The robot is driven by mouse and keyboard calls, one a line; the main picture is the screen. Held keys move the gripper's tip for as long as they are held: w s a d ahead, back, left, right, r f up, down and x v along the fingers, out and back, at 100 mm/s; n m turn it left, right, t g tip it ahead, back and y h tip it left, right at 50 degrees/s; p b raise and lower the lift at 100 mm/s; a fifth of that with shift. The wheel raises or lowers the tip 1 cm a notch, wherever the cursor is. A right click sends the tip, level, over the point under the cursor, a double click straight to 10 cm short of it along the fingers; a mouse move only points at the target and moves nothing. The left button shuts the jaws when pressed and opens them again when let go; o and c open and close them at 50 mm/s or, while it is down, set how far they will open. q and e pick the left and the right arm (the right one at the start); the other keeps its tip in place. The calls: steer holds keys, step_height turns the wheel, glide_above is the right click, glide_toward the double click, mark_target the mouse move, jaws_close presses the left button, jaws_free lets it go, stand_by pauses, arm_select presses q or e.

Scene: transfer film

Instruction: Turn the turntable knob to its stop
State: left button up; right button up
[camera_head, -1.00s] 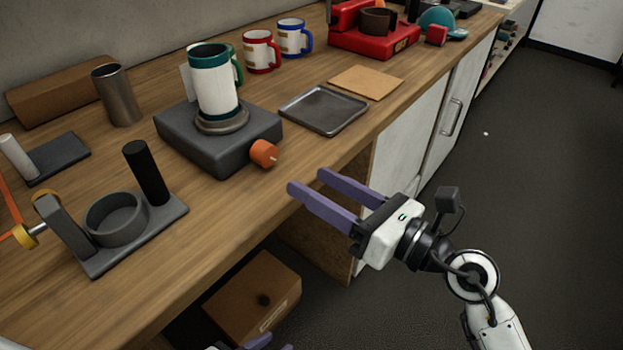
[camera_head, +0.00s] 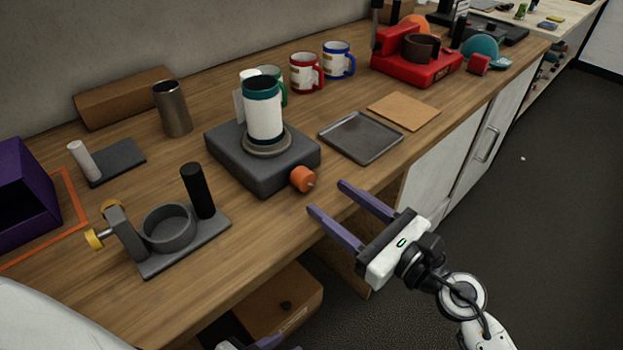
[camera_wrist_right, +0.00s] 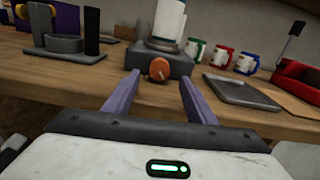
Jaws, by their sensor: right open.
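The turntable is a dark grey block (camera_head: 262,172) with a round plate on top, near the table's front edge. A white mug or tumbler with teal bands (camera_head: 263,112) stands upright on the plate. The orange knob (camera_head: 303,179) sticks out of the block's front right side. It also shows in the right wrist view (camera_wrist_right: 159,69), ahead between the fingers. My right gripper (camera_head: 325,197) is open and empty, its purple fingers pointing toward the knob, apart from it. Part of my left gripper (camera_head: 268,342) shows at the bottom edge; its jaws are mostly cut off.
A grey metal tray (camera_head: 361,138) and a tan board (camera_head: 404,111) lie right of the turntable. A dark fixture with a ring and post (camera_head: 170,228) stands to the left. Mugs and a red machine (camera_head: 415,65) stand behind.

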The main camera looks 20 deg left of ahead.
mark_target(308, 182)
steer(key=x, duration=0.6)
steer(key=shift+w+a, duration=0.15)
steer(key=shift+a, duration=0.25)
